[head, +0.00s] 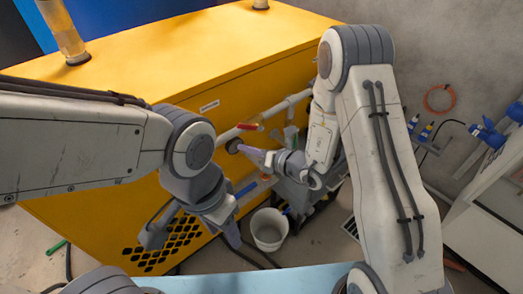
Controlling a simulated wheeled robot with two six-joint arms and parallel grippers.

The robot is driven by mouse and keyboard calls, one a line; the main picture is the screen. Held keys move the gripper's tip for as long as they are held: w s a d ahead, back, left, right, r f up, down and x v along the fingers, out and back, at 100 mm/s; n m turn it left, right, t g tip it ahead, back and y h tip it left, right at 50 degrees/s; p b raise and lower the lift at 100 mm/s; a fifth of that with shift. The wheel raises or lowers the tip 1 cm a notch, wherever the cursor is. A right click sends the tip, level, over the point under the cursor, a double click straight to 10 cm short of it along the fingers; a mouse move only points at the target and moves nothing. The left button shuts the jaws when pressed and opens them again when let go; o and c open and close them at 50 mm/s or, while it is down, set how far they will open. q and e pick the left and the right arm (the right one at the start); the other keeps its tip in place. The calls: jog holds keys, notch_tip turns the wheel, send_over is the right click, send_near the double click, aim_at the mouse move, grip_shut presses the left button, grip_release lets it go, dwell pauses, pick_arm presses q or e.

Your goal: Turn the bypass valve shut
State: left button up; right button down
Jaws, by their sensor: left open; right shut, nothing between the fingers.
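A valve with a red lever (249,126) sits on a pale pipe (284,105) along the front of the yellow tank housing (190,60). The lever looks roughly level, near the pipe's line; its exact angle is hard to tell. I take it for the bypass valve, but no readable label confirms this. My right gripper (242,149) is shut and empty, its tips just below the lever beside a dark round fitting (234,146). Whether they touch anything is unclear. My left gripper (192,238) is open and empty, lower, in front of the housing's vent grille.
A white bucket (269,229) stands on the floor below my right gripper. A blue-handled part (246,190) is low on the housing's front. A white cabinet (490,215) stands at the right. A pale blue surface (255,279) lies in the foreground.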

aim_at(252, 128)
jog(key=w+r+p, duration=0.1)
jog(key=w+r, duration=0.1)
jog(key=r, duration=0.1)
jog(key=shift+w+d+p, duration=0.2)
jog(key=shift+d+p, duration=0.2)
